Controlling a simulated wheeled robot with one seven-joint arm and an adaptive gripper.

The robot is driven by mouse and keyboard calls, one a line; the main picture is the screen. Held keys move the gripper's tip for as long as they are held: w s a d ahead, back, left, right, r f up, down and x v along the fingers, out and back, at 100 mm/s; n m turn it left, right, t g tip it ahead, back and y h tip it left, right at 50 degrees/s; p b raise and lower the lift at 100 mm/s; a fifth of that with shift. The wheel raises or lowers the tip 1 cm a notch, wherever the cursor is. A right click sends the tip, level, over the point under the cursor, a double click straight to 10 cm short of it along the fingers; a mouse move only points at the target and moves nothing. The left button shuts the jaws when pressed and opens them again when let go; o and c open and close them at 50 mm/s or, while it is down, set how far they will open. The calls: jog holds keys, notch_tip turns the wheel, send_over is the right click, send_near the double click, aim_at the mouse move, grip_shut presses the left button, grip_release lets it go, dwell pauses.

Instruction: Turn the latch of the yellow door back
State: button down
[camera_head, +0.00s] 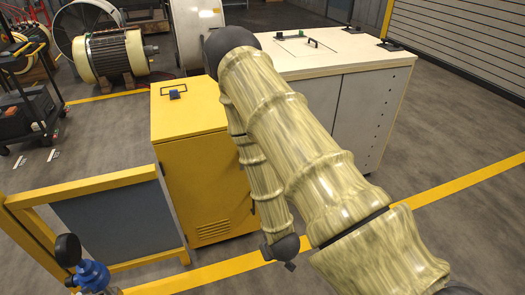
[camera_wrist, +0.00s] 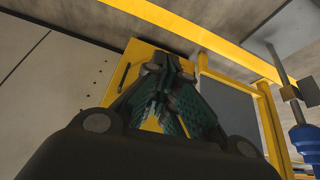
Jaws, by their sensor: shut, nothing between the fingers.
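The yellow door (camera_head: 205,185) is the front of a yellow cabinet (camera_head: 185,112), and it looks closed, with vent slots low down. My arm crosses in front of its right side in the head view, and I cannot make out the latch there. In the wrist view, yellow cabinet surface (camera_wrist: 137,62) shows behind my gripper (camera_wrist: 167,66), with a narrow dark mark on it that I cannot identify. My gripper's fingers are together and empty, pointing toward the yellow surface; I cannot tell the gap. In the head view the fingers are not clearly visible.
A white cabinet (camera_head: 370,100) stands right of the yellow one. A yellow-framed grey panel (camera_head: 110,222) stands at the left front, with a blue fitting and gauge (camera_head: 92,274) before it. A motor (camera_head: 115,55) and cart (camera_head: 35,100) stand behind left. Floor at right is clear.

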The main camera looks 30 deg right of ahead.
jog(key=w+d+r+t+h+b, duration=0.1)
jog(key=w+d+r+t, duration=0.3)
jog(key=w+d+r, duration=0.4)
jog(key=w+d+r+m+t+h+b, duration=0.1)
jog(key=w+d+r+t+b, duration=0.2)
jog(key=w+d+r, duration=0.6)
jog(key=w+r+t, duration=0.2)
jog(key=w+r, duration=0.3)
jog(key=w, duration=0.1)
jog(key=shift+w+t, duration=0.25)
jog(key=shift+t, duration=0.05)
jog(key=shift+w+d+f, duration=0.1)
jog(key=w+d+f, duration=0.2)
jog(key=w+f, duration=0.4)
jog(key=w, duration=0.3)
jog(key=shift+f+p, duration=0.2)
jog(key=shift+p, duration=0.1)
jog(key=shift+w, duration=0.1)
